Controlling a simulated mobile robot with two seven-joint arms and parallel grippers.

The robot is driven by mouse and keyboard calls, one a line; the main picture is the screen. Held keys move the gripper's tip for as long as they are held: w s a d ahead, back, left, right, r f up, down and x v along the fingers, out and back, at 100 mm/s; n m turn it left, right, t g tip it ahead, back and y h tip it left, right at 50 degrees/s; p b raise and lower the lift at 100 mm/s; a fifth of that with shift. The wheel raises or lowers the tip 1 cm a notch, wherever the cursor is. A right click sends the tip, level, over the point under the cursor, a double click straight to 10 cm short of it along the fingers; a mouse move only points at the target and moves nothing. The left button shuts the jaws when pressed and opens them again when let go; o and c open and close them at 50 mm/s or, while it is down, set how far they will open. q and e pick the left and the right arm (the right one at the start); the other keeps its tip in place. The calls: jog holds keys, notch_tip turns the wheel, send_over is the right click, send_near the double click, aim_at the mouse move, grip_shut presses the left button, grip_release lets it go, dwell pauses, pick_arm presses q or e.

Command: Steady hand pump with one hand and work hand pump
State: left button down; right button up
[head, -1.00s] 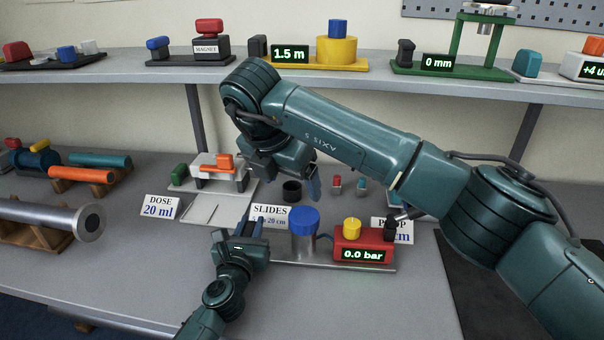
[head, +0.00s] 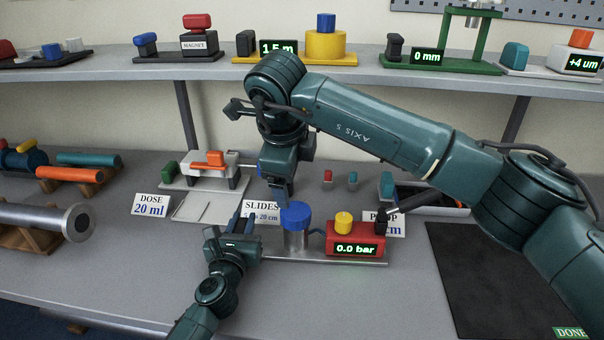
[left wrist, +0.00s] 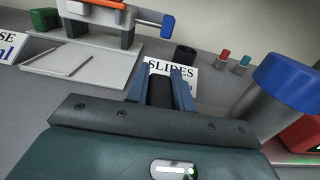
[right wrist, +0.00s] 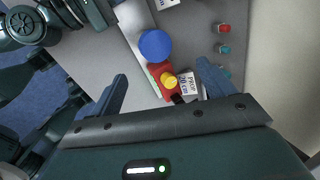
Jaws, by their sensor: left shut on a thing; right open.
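The hand pump has a grey cylinder with a blue cap (head: 295,215), joined to a red gauge box (head: 355,238) reading 0.0 bar, on a grey base plate. My left gripper (head: 245,222) is at the plate's left end, shut on a black grip (left wrist: 160,94) seen between its fingers in the left wrist view. My right gripper (head: 281,190) is open and empty, above and slightly behind the blue cap. In the right wrist view the cap (right wrist: 155,45) shows beyond and between the spread fingers, apart from them.
A slide device (head: 200,165) is behind left, with a DOSE card (head: 150,206). A black mat (head: 480,280) lies right. The front table is clear.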

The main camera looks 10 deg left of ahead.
aim_at(295, 210)
jog(key=w+f+n, duration=0.1)
jog(key=f+n, duration=0.2)
jog(key=n, duration=0.5)
jog(key=w+f+n+y, duration=0.1)
jog(key=f+n, duration=0.3)
jog(key=n, duration=0.3)
jog(key=w+f+n, duration=0.1)
jog(key=f+n, duration=0.3)
jog(key=n, duration=0.4)
jog(key=shift+w+d+n+y, duration=0.25)
jog(key=shift+w+n+y, duration=0.05)
jog(key=shift+y, duration=0.1)
jog(key=c, duration=1.1)
jog(key=m+h, duration=0.1)
jog(key=m, duration=0.3)
jog(key=shift+a+m+h, duration=0.15)
jog(key=shift+m+h, duration=0.15)
jog(key=shift+h, duration=0.1)
jog(key=shift+c, duration=0.2)
